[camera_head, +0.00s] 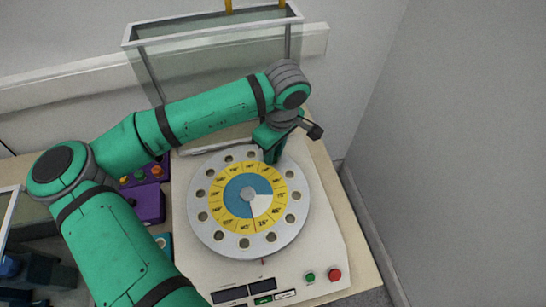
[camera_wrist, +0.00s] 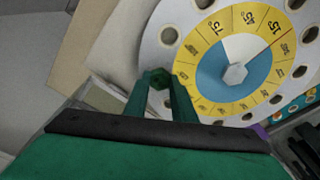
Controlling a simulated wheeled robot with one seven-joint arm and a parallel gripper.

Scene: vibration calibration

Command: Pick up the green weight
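In the wrist view, the green weight (camera_wrist: 158,78) is a small dark green hexagonal piece at the rim of the round disc (camera_wrist: 158,37). My gripper (camera_wrist: 159,83) has one finger on each side of the weight, with the tips level with it. Little or no gap shows between fingers and weight, but I cannot tell whether they grip it. In the head view, my gripper (camera_head: 271,155) points down at the far rim of the disc (camera_head: 207,228). The weight is hidden there behind the gripper.
The disc has a ring of holes and a yellow-and-blue dial (camera_head: 239,188), on a white machine (camera_head: 325,245) with a green and a red button in front. A purple box (camera_head: 149,204) stands left. A glass-walled case (camera_head: 215,60) is behind, and a grey wall is right.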

